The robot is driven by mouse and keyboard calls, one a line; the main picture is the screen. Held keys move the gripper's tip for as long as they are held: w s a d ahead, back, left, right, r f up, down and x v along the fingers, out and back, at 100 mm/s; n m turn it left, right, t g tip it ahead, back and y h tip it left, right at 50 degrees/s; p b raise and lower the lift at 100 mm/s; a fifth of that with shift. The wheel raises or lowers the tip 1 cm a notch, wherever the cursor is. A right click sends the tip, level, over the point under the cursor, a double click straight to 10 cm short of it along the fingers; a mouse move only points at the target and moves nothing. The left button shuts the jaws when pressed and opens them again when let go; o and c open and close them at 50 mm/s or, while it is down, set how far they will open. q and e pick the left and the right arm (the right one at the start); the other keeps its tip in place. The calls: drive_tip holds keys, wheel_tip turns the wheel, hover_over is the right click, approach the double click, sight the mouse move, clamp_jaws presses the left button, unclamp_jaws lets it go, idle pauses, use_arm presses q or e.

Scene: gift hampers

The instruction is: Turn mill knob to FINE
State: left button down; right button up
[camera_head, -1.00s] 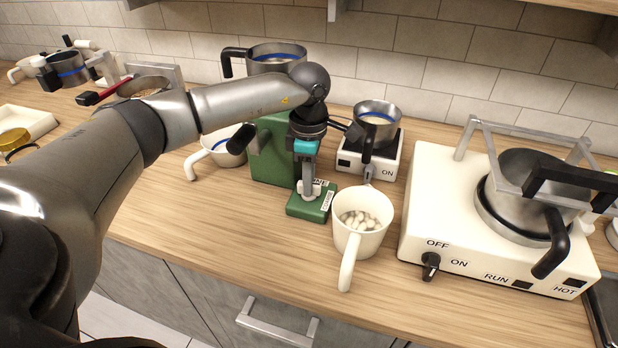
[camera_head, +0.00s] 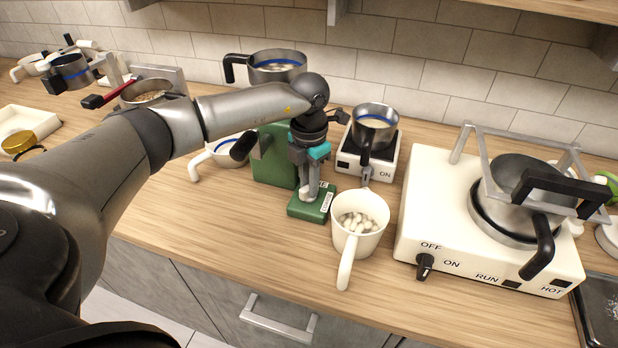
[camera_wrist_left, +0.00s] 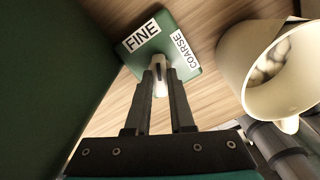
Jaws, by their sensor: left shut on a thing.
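The green mill (camera_head: 268,160) stands on the counter, its low green base (camera_head: 318,205) in front. My left gripper (camera_head: 309,198) points down onto this base. In the left wrist view the base (camera_wrist_left: 170,36) carries a FINE label (camera_wrist_left: 141,35) and a COARSE label (camera_wrist_left: 184,50) on adjoining edges. The white mill knob (camera_wrist_left: 159,76) is between the fingers of my left gripper (camera_wrist_left: 160,80), which is shut on it. The fingers hide part of the knob, so I cannot tell which label it points to. My right gripper is out of view.
A white mug of pale pieces (camera_head: 360,222) stands close right of the mill base. Behind it is a small white heater (camera_head: 386,172) with a metal pot (camera_head: 374,128). A white stove (camera_head: 432,215) stands farther right. Bare counter (camera_head: 250,225) lies in front.

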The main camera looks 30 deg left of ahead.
use_arm(q)
drive_tip(key=n+p, duration=0.2)
drive_tip(key=n, duration=0.3)
drive_tip(key=shift+r+n, duration=0.1)
drive_tip(key=shift+n, duration=0.3)
idle(0.4)
drive_tip(key=c, duration=0.8)
unclamp_jaws()
wheel_tip(320, 180, up, 15)
drive_tip(key=shift+r+p, duration=0.1)
drive_tip(key=shift+p, duration=0.2)
